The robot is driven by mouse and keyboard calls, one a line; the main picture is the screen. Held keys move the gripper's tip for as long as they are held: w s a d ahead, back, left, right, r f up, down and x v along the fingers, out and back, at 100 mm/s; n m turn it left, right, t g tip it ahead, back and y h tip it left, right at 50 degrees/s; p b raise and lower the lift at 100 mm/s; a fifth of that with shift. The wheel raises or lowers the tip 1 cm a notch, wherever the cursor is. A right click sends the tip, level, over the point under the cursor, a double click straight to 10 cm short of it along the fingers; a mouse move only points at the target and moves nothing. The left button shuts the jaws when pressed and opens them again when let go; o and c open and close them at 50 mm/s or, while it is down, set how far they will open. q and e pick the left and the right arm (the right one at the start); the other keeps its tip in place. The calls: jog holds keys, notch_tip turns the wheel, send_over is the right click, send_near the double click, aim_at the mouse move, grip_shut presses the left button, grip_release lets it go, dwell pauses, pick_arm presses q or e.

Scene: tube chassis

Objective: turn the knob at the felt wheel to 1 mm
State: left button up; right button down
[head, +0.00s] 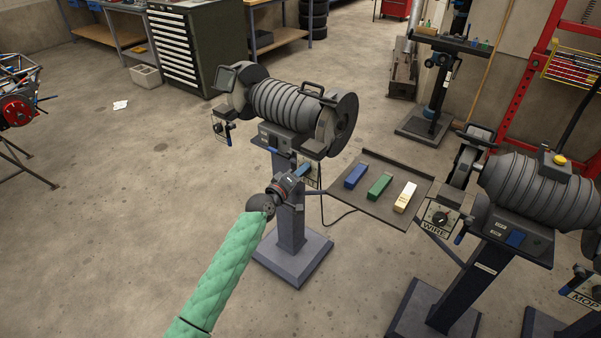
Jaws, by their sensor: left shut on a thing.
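A grey bench grinder (285,103) stands on a pedestal in the middle, with a large dark wheel (346,121) at its right end. Below that wheel is a small pale panel (314,176), mostly hidden behind my left gripper (302,171). My left gripper reaches in from below on a green-sleeved arm and is shut at this panel, on what appears to be its knob. The knob, its scale and the panel's lettering are hidden, so its setting cannot be read. Another panel with a knob (220,128) hangs at the grinder's left end, its lettering too small to read. My right gripper is not in view.
A dark tray (378,205) with blue, green and cream bars sits right of the pedestal (291,220). A second machine (535,190) stands at the right with a knob panel marked WIRE (440,217); a MOP panel (583,288) is at the edge.

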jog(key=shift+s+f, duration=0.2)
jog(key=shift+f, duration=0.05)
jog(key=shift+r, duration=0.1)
pick_arm(q)
jog(key=o, duration=1)
jog(key=shift+c, duration=0.2)
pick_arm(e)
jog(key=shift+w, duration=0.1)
pick_arm(q)
jog(key=shift+s+a, duration=0.1)
jog(key=b+v, duration=0.1)
jog(key=v, duration=0.6)
jog(key=shift+s+a+b, duration=0.2)
jog(key=shift+b, duration=0.2)
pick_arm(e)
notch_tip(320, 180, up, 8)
